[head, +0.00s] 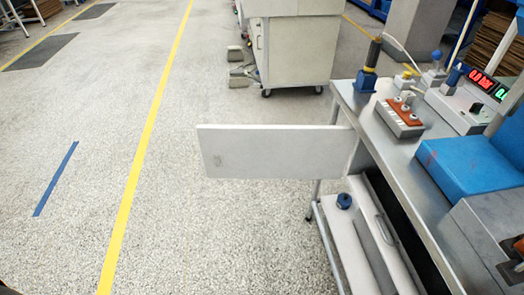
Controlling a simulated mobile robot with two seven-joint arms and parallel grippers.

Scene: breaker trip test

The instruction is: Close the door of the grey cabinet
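A flat light-grey door panel (270,152) stands open, sticking out to the left from beside the bench. Its right end meets the bench's left side near a leg. It has a small darker mark low on its left part. The cabinet body that it belongs to is not clearly visible; the bench top and the door hide much of that area. Neither of my grippers is in view, and nothing is seen touching the door.
The steel bench (405,165) carries a terminal block (400,117), a meter with lit displays (462,103) and a blue case (470,165). A dark blue round object (344,201) sits low under it. A wheeled cabinet (300,50) stands behind. The floor left of the door is clear.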

